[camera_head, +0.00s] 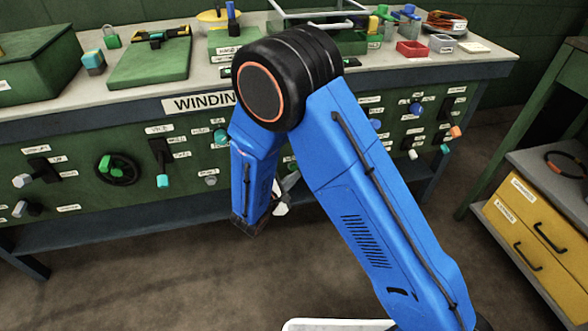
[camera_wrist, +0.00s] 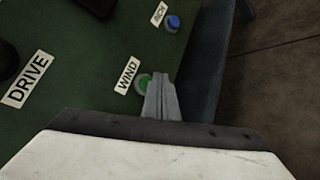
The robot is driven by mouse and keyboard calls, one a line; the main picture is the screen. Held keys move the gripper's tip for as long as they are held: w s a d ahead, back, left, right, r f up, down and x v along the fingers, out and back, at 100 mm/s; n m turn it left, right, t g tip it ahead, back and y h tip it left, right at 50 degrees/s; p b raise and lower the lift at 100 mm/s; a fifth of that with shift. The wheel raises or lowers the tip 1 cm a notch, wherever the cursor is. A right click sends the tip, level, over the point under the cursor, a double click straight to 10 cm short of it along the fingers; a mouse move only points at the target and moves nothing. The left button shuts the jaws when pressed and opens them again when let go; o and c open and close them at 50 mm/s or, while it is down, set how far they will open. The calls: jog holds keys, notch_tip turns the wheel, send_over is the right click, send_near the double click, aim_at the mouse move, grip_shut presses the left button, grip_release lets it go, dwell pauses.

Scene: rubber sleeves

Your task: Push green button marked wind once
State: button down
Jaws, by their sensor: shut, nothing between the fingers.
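The green button (camera_wrist: 143,82) is on the dark green panel in the wrist view, beside a pale label (camera_wrist: 127,75) reading WIND. My gripper (camera_wrist: 162,80) is shut and empty. Its fingertips are just right of the button in the picture and cover part of its right side. I cannot tell whether they touch it. In the head view my gripper (camera_head: 289,182) shows only partly behind my blue arm, in front of the bench panel.
A blue button (camera_wrist: 172,23) with its own label sits farther up the panel. A DRIVE label (camera_wrist: 27,78) is at left. The green bench (camera_head: 95,195) carries several knobs and levers. A yellow drawer unit (camera_head: 530,225) stands at right. Floor is clear in front.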

jog(key=shift+w, duration=0.2)
dwell(0.6)
jog(key=shift+w+a, duration=0.1)
jog(key=shift+w, duration=0.15)
